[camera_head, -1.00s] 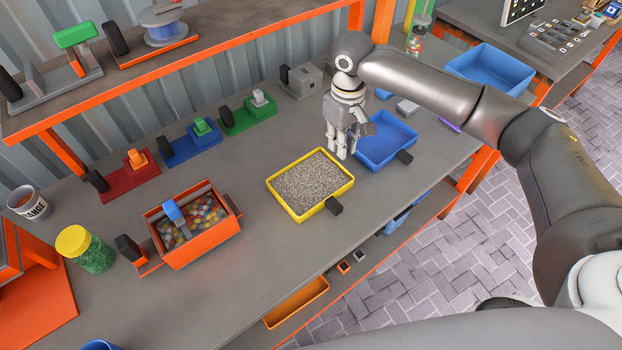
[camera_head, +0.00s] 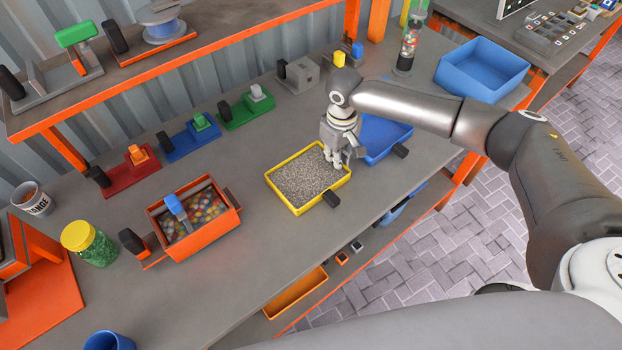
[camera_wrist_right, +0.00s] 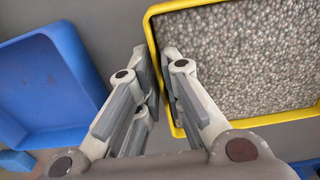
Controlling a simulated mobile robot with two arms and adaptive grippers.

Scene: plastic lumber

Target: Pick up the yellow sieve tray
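My right gripper (camera_head: 343,164) points down at the tray's right edge. In the right wrist view the tray's yellow rim (camera_wrist_right: 265,119) runs close by my right gripper (camera_wrist_right: 158,85). One finger is over the granules and the other is on the outer side, with a narrow gap between them. I cannot tell whether a finger touches the rim. My left gripper is not in view.
A blue tray (camera_head: 372,158) stands just right of the yellow tray, partly hidden by my right gripper; it also shows in the wrist view (camera_wrist_right: 72,140). An orange box (camera_head: 205,236) with colourful pieces stands to the left. The bench between is clear.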

